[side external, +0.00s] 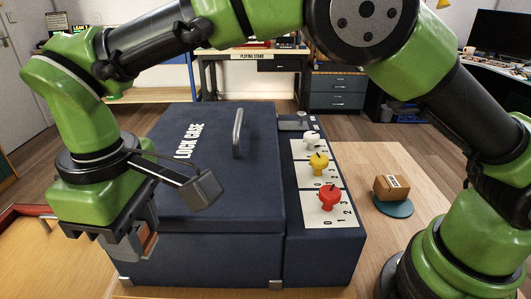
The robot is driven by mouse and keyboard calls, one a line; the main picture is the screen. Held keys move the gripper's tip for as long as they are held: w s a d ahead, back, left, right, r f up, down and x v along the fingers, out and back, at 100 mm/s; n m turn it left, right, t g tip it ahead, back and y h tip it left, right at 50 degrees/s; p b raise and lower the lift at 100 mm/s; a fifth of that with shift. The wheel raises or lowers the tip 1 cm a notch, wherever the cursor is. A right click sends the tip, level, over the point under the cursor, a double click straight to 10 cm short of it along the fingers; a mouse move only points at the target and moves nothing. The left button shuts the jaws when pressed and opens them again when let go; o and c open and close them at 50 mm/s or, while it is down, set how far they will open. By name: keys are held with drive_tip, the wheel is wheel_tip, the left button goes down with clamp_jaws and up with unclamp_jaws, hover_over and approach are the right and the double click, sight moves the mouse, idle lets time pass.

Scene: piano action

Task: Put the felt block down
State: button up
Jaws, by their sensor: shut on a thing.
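My gripper (132,246) is at the lower left, pointing down in front of the left side of the case. It is shut on a brownish-orange block, the felt block (148,243), which shows only in part between the jaws. The jaws hide the rest of it. The block appears to be held above the orange-brown work surface; its exact height cannot be told.
A large dark blue lock case (210,215) with a handle stands beside my gripper. A side panel bears white, yellow and red knobs (329,196). A small brown box (391,187) sits on a teal disc (394,209). A red-edged tray (20,211) is far left.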

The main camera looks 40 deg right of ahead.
drive_tip(key=shift+m, duration=0.8)
drive_tip(key=d+r, duration=0.1)
drive_tip(key=w+d+r, duration=0.2)
drive_tip(key=d, duration=0.1)
drive_tip(key=w+d+r+m, duration=0.1)
drive_tip(key=d, duration=0.3)
drive_tip(key=w+d+r+m, duration=0.1)
drive_tip(key=d+m, duration=0.1)
drive_tip(key=d, duration=0.2)
drive_tip(key=w+d+r+m, duration=0.1)
drive_tip(key=d, duration=0.3)
drive_tip(key=shift+d+m, duration=0.1)
drive_tip(key=shift+m, duration=0.2)
drive_tip(key=s+d+r+m, duration=0.25)
drive_tip(key=d+m, duration=0.25)
drive_tip(key=d, duration=0.8)
drive_tip(key=w+d+f+m, duration=0.1)
drive_tip(key=d+f+m, duration=0.15)
drive_tip(key=d, duration=0.65)
drive_tip(key=w+d+f+m, duration=0.15)
drive_tip(key=d+f, duration=0.25)
drive_tip(key=d, duration=0.5)
drive_tip(key=m, duration=0.2)
hover_over(382, 163)
wheel_tip(382, 163, down, 16)
drive_tip(key=shift+r, duration=0.1)
drive_tip(key=shift+f, duration=2.1)
